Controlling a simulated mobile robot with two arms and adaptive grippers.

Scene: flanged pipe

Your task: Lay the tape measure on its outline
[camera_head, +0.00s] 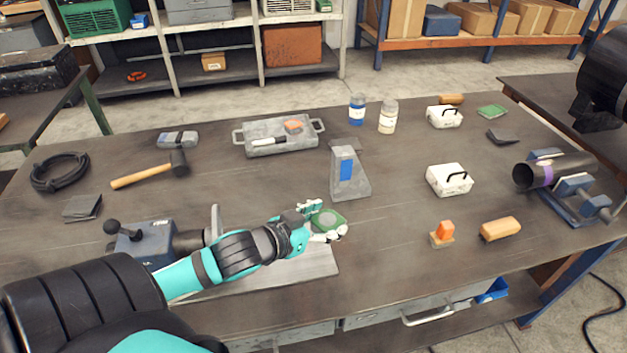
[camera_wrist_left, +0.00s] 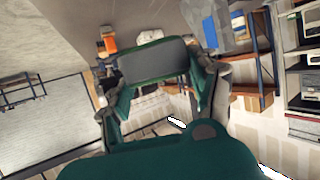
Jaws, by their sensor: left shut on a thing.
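The tape measure, a green case with a grey round face, shows in the head view (camera_head: 328,219) at the fingertips of my left gripper (camera_head: 324,222). In the left wrist view the green case with its grey face (camera_wrist_left: 155,62) sits between the fingers of the same gripper (camera_wrist_left: 158,85). The gripper is shut on it, over the front middle of the bench. A light grey board (camera_head: 312,264) lies partly hidden under my left arm. I cannot make out the tape measure's outline. My right gripper is not in view.
A grey stand with a blue patch (camera_head: 347,176) is just behind the gripper. A vise (camera_head: 146,244) is left, partly behind my arm. A white case (camera_head: 449,181), orange block (camera_head: 443,234) and wooden block (camera_head: 500,229) stand right. A mallet (camera_head: 150,172) lies left.

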